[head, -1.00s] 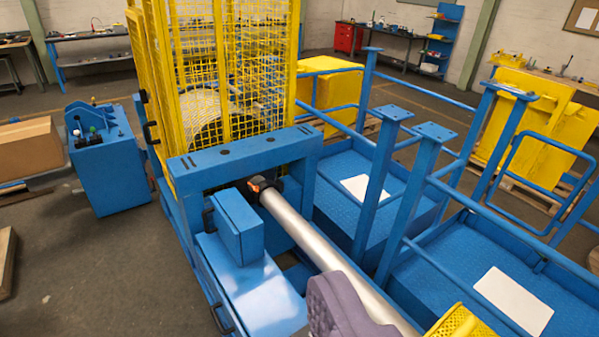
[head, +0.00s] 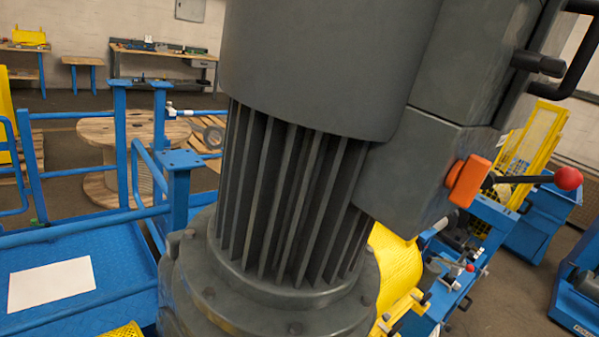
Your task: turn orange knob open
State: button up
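An orange knob (head: 467,181) sticks out from the side of a grey box (head: 415,170), right of the middle in the head view. The box is fixed to a large grey motor housing with cooling fins (head: 290,200). The knob looks like a short, thick block, and its turned position is hard to tell. A dark lever with a red ball end (head: 568,178) reaches out to the right just beside the knob. I cannot tell whether the lever joins the knob. My gripper is not in the picture.
The motor fills the middle of the view. A dark bar handle (head: 578,65) juts out at the upper right. Blue railings (head: 121,150) and a blue platform (head: 110,240) lie left. A wooden cable reel (head: 100,135) stands behind them. Yellow mesh guarding (head: 535,140) is at right.

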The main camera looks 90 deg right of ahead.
aim_at(465, 178)
jog(key=k+j+z, duration=0.1)
jog(key=z, duration=2.2)
jog(key=l+z, duration=0.15)
jog(key=l, duration=0.5)
